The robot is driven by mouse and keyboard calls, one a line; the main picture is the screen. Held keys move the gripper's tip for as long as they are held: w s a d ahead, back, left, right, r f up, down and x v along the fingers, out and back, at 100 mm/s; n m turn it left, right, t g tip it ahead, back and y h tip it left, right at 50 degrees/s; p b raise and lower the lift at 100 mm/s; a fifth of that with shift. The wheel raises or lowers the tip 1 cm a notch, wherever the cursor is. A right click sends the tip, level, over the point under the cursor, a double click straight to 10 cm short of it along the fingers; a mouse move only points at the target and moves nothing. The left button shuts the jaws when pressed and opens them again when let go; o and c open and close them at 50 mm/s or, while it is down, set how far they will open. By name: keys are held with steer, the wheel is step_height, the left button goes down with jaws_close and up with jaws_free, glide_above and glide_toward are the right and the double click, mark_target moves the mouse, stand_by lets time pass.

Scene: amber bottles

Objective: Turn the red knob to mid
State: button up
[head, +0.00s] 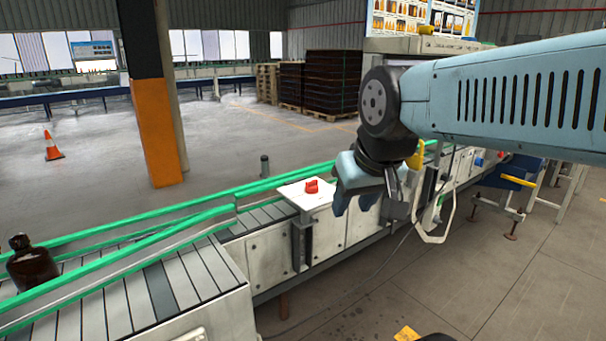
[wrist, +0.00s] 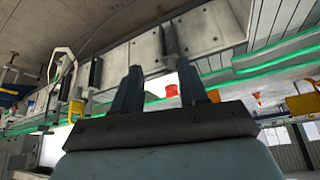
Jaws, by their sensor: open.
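The red knob (head: 311,186) sits on a white panel (head: 297,195) at the side of the conveyor in the head view. In the wrist view the red knob (wrist: 171,91) shows between the two fingers, beyond their tips, on the white panel (wrist: 158,86). My gripper (head: 354,204) is to the right of the knob in the head view, apart from it. In the wrist view my gripper (wrist: 158,80) has its two dark fingers spread, with nothing between them. The knob's pointer and any position marks are too small to read.
A conveyor with green rails (head: 150,222) runs along the left, with a brown bottle (head: 32,265) on it. An orange and black pillar (head: 158,135) stands behind. A yellow handle (head: 518,181) is at the right. An orange cone (head: 52,147) stands on open floor.

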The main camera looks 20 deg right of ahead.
steer(key=shift+o, duration=0.4)
steer(key=shift+o, duration=0.8)
steer(key=shift+w+r, duration=0.1)
steer(key=shift+r, duration=0.05)
steer(key=shift+o, duration=0.3)
steer(key=shift+w+r+m, duration=0.25)
steer(key=shift+m, duration=0.05)
step_height(320, 180, up, 8)
steer(key=f+m+g+y, duration=0.1)
steer(key=m+g+y, duration=0.45)
steer(key=m, duration=0.85)
glide_above(313, 180)
steer(key=w+d, duration=0.2)
steer(key=d, duration=0.3)
steer(key=g+h, duration=0.1)
steer(key=shift+g, duration=0.25)
steer(key=x, duration=1.3)
steer(key=shift+s+d+f, duration=0.1)
steer(key=shift+s+f, duration=0.05)
steer(key=shift+c, duration=0.3)
steer(key=c, duration=0.9)
